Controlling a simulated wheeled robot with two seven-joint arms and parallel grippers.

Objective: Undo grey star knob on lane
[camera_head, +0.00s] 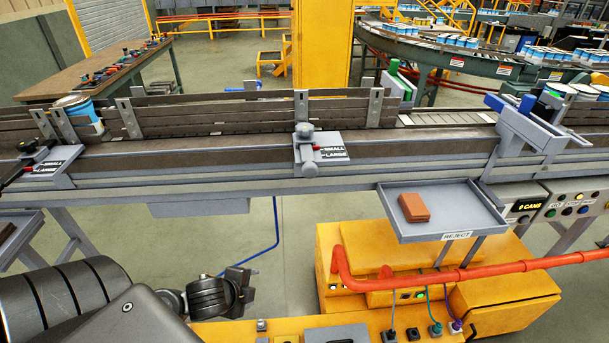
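The grey star knob (304,131) stands upright on a grey bracket at the middle of the conveyor lane (220,161). A red-tipped pointer (309,170) sits below it beside a plate (331,153) marked SMALL and LARGE. A second, darker knob (27,146) is on a similar bracket at the far left. My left arm comes in dark at the lower left; its end, with my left gripper (240,291), is low in front of the lane, apart from the grey knob. Its finger opening is not clear. My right gripper is not in view.
A grey REJECT tray (477,226) holding a reddish-brown block (413,207) juts out at the right. A red pipe (470,275) and yellow cabinet (505,302) stand below. A blue-and-white can (82,114) is on the lane's left. Floor shows between arm and lane.

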